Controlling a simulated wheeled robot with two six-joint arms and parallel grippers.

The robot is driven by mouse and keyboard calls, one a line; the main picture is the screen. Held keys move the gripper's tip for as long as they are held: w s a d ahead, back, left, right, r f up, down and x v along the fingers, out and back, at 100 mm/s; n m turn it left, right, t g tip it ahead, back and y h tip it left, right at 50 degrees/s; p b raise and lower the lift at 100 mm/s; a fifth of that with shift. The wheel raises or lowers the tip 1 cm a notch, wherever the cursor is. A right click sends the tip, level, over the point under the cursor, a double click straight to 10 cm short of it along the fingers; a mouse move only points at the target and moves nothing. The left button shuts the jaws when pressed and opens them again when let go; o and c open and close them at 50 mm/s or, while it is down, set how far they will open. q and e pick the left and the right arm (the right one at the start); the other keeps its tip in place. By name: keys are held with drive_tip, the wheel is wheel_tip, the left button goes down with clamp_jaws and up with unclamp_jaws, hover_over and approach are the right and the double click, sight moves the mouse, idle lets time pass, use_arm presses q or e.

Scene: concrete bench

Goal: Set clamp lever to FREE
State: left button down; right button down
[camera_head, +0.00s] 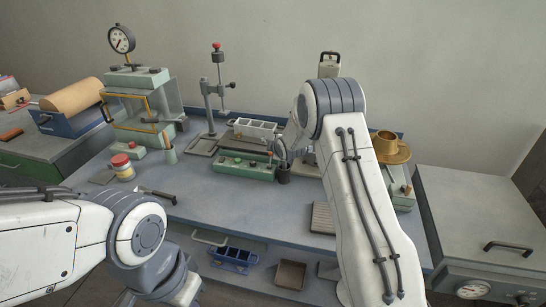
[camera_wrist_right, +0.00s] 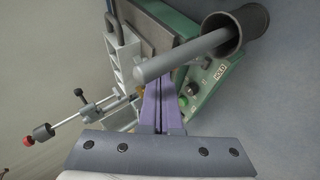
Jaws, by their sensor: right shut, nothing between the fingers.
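A green fixture box (camera_head: 240,168) stands mid-bench in the head view. In the right wrist view its green face (camera_wrist_right: 212,88) carries a HOLD label (camera_wrist_right: 222,73) and a dark round knob (camera_wrist_right: 192,89). I cannot clearly pick out the clamp lever or a FREE label. My right gripper (camera_wrist_right: 163,85) is shut and empty, its purple fingers together near the green face. I cannot tell whether they touch anything. In the head view its fingers are hidden behind my right wrist. My left arm shows at lower left, but its gripper is out of view.
A grey rod (camera_wrist_right: 180,58) sticks out of a dark cup (camera_wrist_right: 240,27) across the right fingers in the wrist view. A red-topped stand (camera_head: 218,75) rises behind the box. Bench space (camera_head: 220,205) in front is clear.

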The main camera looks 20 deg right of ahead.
drive_tip(key=shift+r, duration=0.45)
drive_tip(key=s+d+r+p, duration=0.1)
drive_tip(key=s+d+r, duration=0.1)
drive_tip(key=r, duration=0.4)
drive_tip(key=s+d+r+p, duration=0.1)
drive_tip(key=s+r+p, duration=0.1)
drive_tip(key=r, duration=0.4)
drive_tip(key=shift+s+d+r+p, duration=0.3)
drive_tip(key=shift+s+d, duration=0.05)
drive_tip(key=shift+s, duration=0.05)
